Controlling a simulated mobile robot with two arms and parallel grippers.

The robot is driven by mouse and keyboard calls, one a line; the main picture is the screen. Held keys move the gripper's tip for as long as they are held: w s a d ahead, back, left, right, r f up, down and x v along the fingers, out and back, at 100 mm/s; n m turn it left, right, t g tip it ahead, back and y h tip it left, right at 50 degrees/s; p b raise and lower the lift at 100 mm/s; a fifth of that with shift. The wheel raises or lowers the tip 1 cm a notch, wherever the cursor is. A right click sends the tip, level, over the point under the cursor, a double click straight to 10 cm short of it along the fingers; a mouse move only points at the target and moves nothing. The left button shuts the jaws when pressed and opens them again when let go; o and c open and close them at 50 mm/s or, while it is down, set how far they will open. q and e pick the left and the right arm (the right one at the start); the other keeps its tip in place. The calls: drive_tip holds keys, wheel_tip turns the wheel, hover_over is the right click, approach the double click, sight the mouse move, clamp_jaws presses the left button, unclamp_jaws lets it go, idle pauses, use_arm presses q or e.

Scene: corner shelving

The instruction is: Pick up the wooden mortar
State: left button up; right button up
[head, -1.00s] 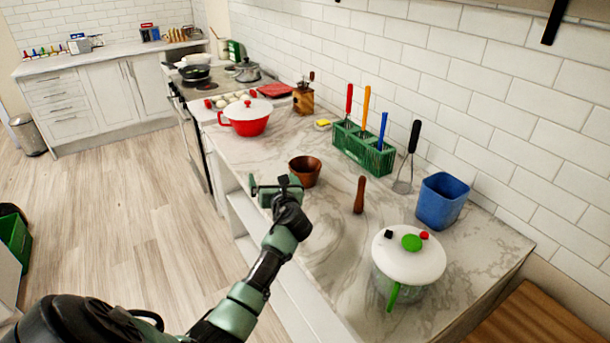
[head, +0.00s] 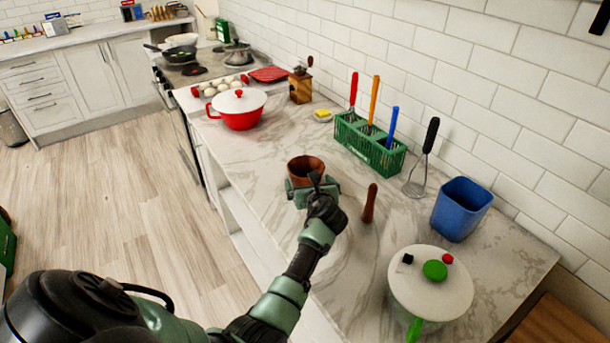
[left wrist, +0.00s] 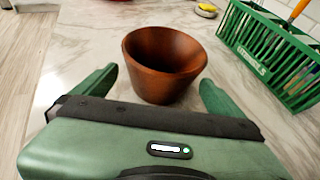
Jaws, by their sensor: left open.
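The wooden mortar (head: 305,166) is a reddish-brown, cup-shaped bowl standing upright on the marble counter. It also shows in the left wrist view (left wrist: 163,75), where it looks empty. My left gripper (head: 312,186) is at the near side of the mortar and hides its lower part in the head view. In the left wrist view my left gripper (left wrist: 158,90) is open, with one green finger to the left and one to the right of the mortar's near side. I see no grip on it. My right gripper is not in view.
A wooden pestle (head: 370,203) stands right of the mortar. A green utensil caddy (head: 371,146), a whisk (head: 418,180), a blue bin (head: 461,209) and a white-lidded pot (head: 430,285) stand further right. A red pot (head: 237,110) is at the back left.

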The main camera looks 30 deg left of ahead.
sight(304, 169)
use_arm(q)
drive_tip(key=shift+w+a, duration=1.05)
drive_tip(key=shift+w, duration=0.1)
drive_tip(key=x, duration=0.2)
drive_tip(key=shift+w+a+f, duration=0.2)
drive_tip(key=shift+w+f, duration=0.05)
drive_tip(key=shift+r, duration=0.1)
drive_tip(key=c, duration=1.4)
drive_tip(key=shift+r, duration=0.15)
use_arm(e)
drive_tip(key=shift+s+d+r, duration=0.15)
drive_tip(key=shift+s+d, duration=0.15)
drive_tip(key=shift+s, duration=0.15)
